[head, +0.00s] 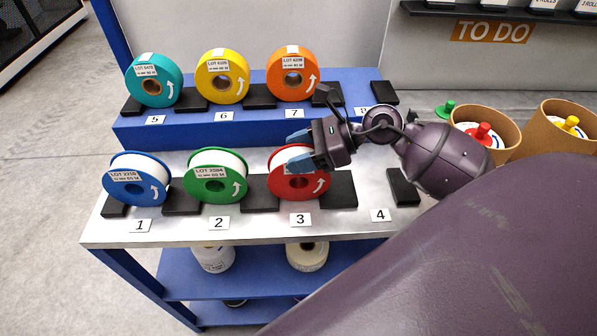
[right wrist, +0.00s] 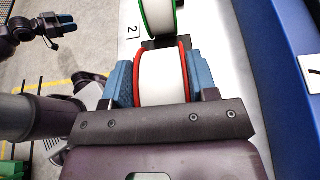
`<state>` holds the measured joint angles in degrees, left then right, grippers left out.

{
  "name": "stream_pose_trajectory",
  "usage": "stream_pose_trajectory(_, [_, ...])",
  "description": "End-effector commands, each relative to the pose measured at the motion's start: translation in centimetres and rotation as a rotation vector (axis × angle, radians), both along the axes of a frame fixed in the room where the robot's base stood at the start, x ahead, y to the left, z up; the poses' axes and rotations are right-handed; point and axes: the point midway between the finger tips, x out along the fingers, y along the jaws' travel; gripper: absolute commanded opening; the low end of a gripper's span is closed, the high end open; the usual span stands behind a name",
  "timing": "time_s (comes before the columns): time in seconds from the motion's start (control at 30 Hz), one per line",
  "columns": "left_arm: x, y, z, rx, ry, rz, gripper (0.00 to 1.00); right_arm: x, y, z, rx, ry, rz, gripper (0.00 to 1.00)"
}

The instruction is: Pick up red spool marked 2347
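The red spool (head: 300,185) stands upright in its dark cradle at place 3 on the front shelf. Its label is mostly covered by a blue finger, so the number cannot be read. My right gripper (head: 303,152) reaches it from the upper right, with one finger over the front flange. In the right wrist view the spool's white winding (right wrist: 160,78) lies between the two blue fingers, which sit against the red flanges with no clear gap. My left gripper (right wrist: 62,24) shows small at the upper left of the right wrist view, away from the shelf; its opening is unclear.
A green spool (head: 216,187) and a blue spool (head: 137,190) stand left of the red one. Teal (head: 153,97), yellow (head: 222,93) and orange (head: 292,92) spools stand on the raised blue step (head: 190,130) behind. Place 4 holds no spool. Cardboard tubs (head: 487,130) stand at the right.

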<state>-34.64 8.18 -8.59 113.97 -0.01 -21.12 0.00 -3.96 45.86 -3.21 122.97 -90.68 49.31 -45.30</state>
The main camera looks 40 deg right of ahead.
Motion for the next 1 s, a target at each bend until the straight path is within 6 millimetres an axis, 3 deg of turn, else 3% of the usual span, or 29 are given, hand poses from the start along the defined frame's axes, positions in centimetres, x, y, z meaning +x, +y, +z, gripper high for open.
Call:
stream_pose_trajectory(0.03, [-0.1, 0.0, 0.0, 0.0, 0.002, 0.0, 0.43, 0.0, 0.0, 0.0, 0.0, 0.0, 0.0, 0.39])
stream_pose_trajectory(0.3, [-0.1, 0.0, 0.0, 0.0, 0.002, 0.0, 0.43, 0.0, 0.0, 0.1, 0.0, -0.002, -0.001, 0.0])
stream_pose_trajectory(0.67, [0.3, 0.0, 0.3, 0.0, -0.006, -0.001, 0.43, 0.0, 0.0, 1.0, 0.0, -0.005, 0.001, 0.0])
stream_pose_trajectory(0.87, [0.6, -0.1, 1.0, 0.0, -0.015, -0.003, 0.43, 0.0, 0.0, 4.5, -0.004, -0.01, 0.002, 0.0])
stream_pose_trajectory(1.0, [0.8, -0.1, 1.4, 0.0, -0.021, -0.002, 0.43, 0.1, 0.0, 8.1, -0.004, -0.011, 0.001, 0.0])
